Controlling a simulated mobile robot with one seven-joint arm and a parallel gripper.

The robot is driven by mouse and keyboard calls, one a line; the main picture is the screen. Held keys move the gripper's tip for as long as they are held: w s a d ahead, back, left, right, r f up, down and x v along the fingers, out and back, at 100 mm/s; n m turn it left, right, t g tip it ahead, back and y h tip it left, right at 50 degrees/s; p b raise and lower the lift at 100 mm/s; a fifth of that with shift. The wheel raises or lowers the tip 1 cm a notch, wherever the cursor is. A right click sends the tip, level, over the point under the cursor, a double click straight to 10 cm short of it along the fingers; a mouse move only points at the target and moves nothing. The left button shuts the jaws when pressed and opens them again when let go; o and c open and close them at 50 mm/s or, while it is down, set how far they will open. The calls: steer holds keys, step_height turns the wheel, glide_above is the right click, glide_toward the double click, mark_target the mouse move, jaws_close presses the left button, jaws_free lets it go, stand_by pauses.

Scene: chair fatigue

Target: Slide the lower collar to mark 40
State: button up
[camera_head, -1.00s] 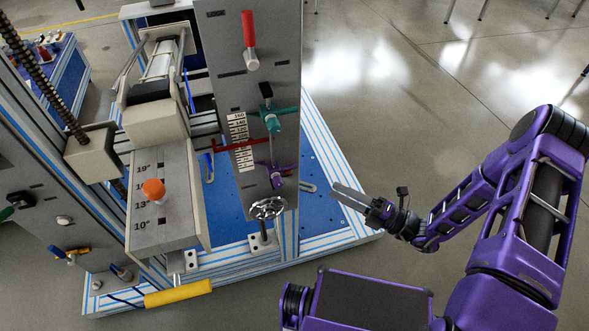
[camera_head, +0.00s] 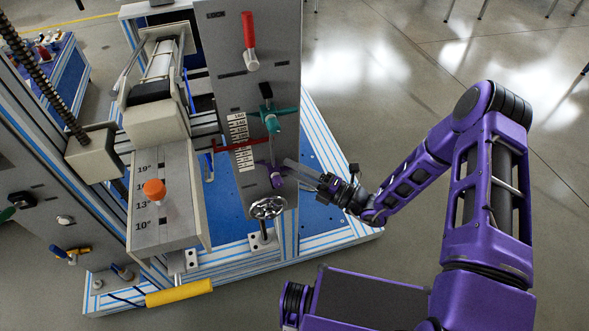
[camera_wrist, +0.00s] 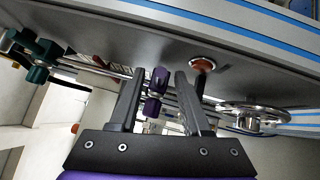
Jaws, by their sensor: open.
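The lower collar (camera_head: 278,174) is purple and sits low on a thin vertical rod on the grey panel, beside the lower end of the white number scale (camera_head: 239,140). A teal upper collar (camera_head: 271,119) is higher on the same rod. My gripper (camera_head: 290,168) is open, its fingertips at the lower collar from the right. In the wrist view the purple collar (camera_wrist: 157,82) shows between the two spread fingers (camera_wrist: 160,76). I cannot tell whether either finger touches it. The teal collar (camera_wrist: 38,60) is at the left there. The small scale numbers by the lower collar are unreadable.
A metal handwheel (camera_head: 267,208) sits just below the lower collar; it shows right of my fingers in the wrist view (camera_wrist: 255,116). A red-handled lever (camera_head: 249,35) is high on the panel. Floor to the right is clear.

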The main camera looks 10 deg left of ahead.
jaws_close()
stand_by(1.3)
